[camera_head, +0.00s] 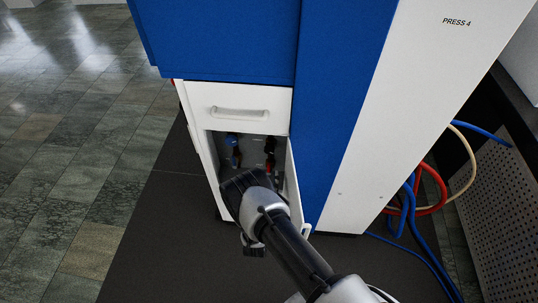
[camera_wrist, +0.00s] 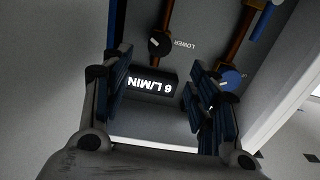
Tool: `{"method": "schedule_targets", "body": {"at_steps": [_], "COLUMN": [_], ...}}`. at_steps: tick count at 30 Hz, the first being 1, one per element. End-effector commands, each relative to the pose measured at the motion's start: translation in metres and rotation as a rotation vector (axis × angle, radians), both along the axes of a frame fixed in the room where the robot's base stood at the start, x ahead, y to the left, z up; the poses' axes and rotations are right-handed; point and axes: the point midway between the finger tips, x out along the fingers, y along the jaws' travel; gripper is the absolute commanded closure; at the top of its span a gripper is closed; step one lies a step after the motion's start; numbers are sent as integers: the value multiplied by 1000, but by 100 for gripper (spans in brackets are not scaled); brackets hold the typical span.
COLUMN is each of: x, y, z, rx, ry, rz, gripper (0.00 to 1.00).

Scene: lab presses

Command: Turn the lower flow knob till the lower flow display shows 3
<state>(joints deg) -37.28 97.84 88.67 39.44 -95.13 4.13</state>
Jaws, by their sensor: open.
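In the wrist view the black lower flow knob (camera_wrist: 160,44), with a pale pointer mark, sits on a copper-coloured pipe beside the label LOWER. The lower flow display (camera_wrist: 150,83) is a black block reading 6 L/MIN, upside down in this view. My gripper (camera_wrist: 160,78) is open and empty, its blue-padded fingers either side of the display in the picture, with the knob beyond it. In the head view my gripper (camera_head: 240,190) is at the front of the open compartment and hides its lower part. I cannot pick out the lower knob there.
A blue knob (camera_wrist: 231,79) is close to the right finger in the wrist view. The compartment (camera_head: 255,153) has a white drawer (camera_head: 238,108) above it and an open door (camera_head: 296,195) at its right. Hoses (camera_head: 425,195) lie beside the press.

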Motion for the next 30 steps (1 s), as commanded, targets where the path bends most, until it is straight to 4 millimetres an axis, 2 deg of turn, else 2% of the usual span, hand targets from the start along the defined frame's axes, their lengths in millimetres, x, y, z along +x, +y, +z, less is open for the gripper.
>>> {"method": "schedule_targets", "body": {"at_steps": [1,6,15,21,30], "x": [13,51,103,116,117], "y": [-2,-3,-4,-4,-4], "z": [-2,-2,-2,-1,0], "rx": [4,4,1,0,0], "ry": [-3,-3,0,1,1], "rz": [-5,-4,-1,0,0], "gripper": [46,46,46,46,47]}}
